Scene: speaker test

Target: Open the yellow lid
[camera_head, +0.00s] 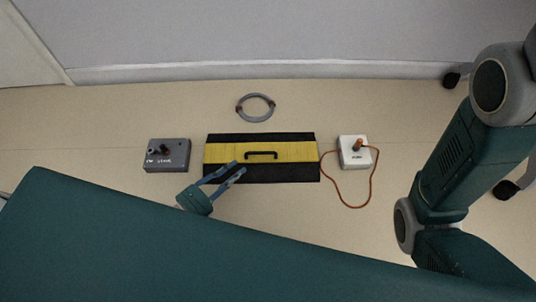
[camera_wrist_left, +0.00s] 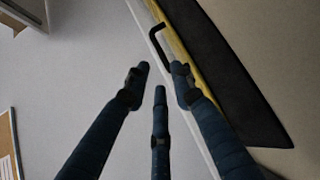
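The yellow lid (camera_head: 292,152) is a flat band with a dark handle (camera_head: 261,153) across the middle of a black box (camera_head: 270,139) in the head view. It looks shut. My left gripper (camera_head: 236,169) is at the lid's front left, its fingers spread and pointing toward the handle. In the left wrist view the left gripper (camera_wrist_left: 160,78) shows three separated fingers with nothing between them. The handle (camera_wrist_left: 157,35) and a strip of the yellow lid (camera_wrist_left: 183,52) lie just beyond the fingertips. My right gripper is out of view.
A grey switch box (camera_head: 180,154) stands left of the black box. A white box (camera_head: 349,158) with an orange cable (camera_head: 372,185) stands at right, the cable reaching near the lid. A grey ring (camera_head: 271,105) lies behind. The floor between them is clear.

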